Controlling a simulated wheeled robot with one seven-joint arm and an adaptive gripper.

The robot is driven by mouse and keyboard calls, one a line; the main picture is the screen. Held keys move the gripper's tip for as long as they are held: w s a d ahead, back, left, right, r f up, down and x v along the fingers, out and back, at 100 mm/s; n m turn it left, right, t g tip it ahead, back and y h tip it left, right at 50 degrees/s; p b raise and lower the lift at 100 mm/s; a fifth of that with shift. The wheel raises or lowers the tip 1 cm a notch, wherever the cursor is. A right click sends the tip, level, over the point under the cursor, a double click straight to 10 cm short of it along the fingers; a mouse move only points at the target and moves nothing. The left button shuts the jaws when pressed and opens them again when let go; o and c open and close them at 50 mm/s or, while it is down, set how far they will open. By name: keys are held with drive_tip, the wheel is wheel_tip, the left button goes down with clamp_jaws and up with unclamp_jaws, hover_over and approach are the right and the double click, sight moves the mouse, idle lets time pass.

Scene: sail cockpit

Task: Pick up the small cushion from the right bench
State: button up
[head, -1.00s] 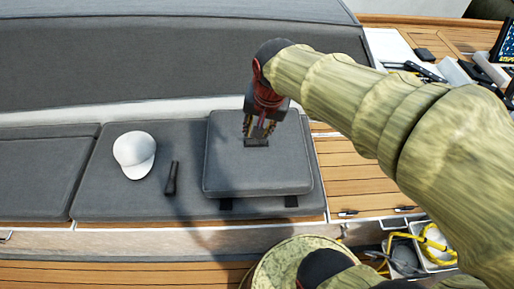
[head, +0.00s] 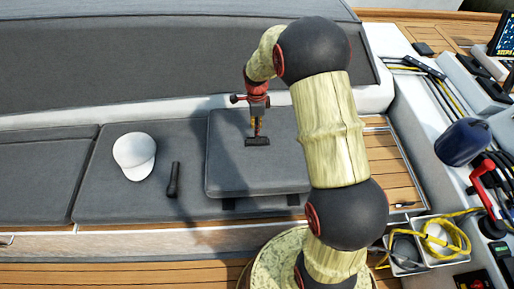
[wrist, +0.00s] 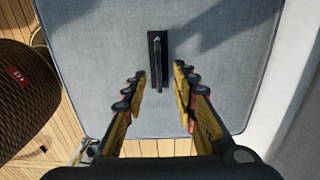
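The small cushion (head: 228,165) is a grey square pad lying flat on the long grey bench cushion. It has a black handle (head: 257,142) on top. In the wrist view the cushion (wrist: 90,45) fills most of the picture, and the handle (wrist: 156,50) stands up as a narrow strap on a dark base. My gripper (head: 257,128) points down just above the handle. In the wrist view my gripper (wrist: 160,72) is open, one finger to each side of the handle's line, with nothing held. The exact height above the handle is hard to tell.
A white cap (head: 134,155) and a black torch (head: 172,179) lie on the bench to the left of the cushion. The grey backrest (head: 150,65) rises behind. Bins with yellow rope (head: 440,240) and a console with a red handle (head: 484,172) are at right.

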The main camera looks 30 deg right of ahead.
sight(257, 149)
wheel_tip(257, 149, down, 7)
drive_tip(key=b, duration=0.3)
drive_tip(key=shift+s, duration=0.15)
drive_tip(key=shift+r, duration=0.15)
drive_tip(key=shift+c, duration=0.7)
clamp_jaws()
idle(0.3)
